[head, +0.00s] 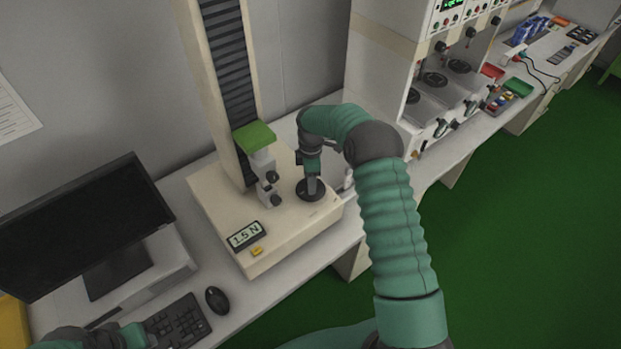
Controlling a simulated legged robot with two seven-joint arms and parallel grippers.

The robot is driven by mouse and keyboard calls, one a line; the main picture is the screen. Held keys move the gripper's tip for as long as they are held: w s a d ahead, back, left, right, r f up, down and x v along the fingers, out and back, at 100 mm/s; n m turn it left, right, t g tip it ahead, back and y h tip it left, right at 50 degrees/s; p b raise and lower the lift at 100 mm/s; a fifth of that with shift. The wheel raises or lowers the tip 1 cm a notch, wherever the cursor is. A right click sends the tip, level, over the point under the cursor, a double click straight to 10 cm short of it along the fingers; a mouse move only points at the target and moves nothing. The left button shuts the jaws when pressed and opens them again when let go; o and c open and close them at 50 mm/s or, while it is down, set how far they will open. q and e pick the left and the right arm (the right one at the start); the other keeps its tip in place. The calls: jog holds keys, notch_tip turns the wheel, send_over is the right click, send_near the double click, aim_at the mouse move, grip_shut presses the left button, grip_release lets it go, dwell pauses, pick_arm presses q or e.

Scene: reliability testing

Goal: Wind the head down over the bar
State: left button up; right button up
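A cream test stand (290,240) has a tall column with dark bellows (232,65). Its head, with a green top (254,137) and a pale nose below, sits low on the column, just above the base. Small dark parts (274,199) lie under the nose; I cannot tell the bar apart from them. A black round handwheel (316,195) lies on the base to the right of the head. My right gripper (312,182) points down onto the wheel and hides part of it; its fingers are too small to read. My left gripper (135,337) is by the keyboard, its fingers unclear.
The stand's display (245,235) reads 1.5 N, with a yellow button (257,251) beside it. A monitor (85,225), keyboard (175,325) and mouse (217,300) are at left. A white machine (385,70) stands right of the stand. Green floor lies beyond the bench edge.

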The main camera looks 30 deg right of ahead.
notch_tip(320, 180, up, 17)
jog(key=b, duration=0.1)
jog(key=shift+f+b, duration=0.15)
jog(key=shift+b, duration=0.2)
jog(key=s+a+f+m+t, duration=0.1)
jog(key=s+a+f+m, duration=0.2)
jog(key=s+a+m, duration=0.55)
jog(key=s+a+f+m, duration=0.2)
jog(key=s+a, duration=0.2)
jog(key=s, duration=0.3)
jog(key=s+a+f+m+t, duration=0.1)
jog(key=s+a, duration=0.3)
jog(key=s, duration=0.4)
jog(key=shift+a+f+m+t, duration=0.3)
jog(key=shift+f+m, duration=0.15)
jog(key=shift+f, duration=0.45)
jog(key=shift+s+a+r, duration=0.1)
jog(key=shift+s+a, duration=0.1)
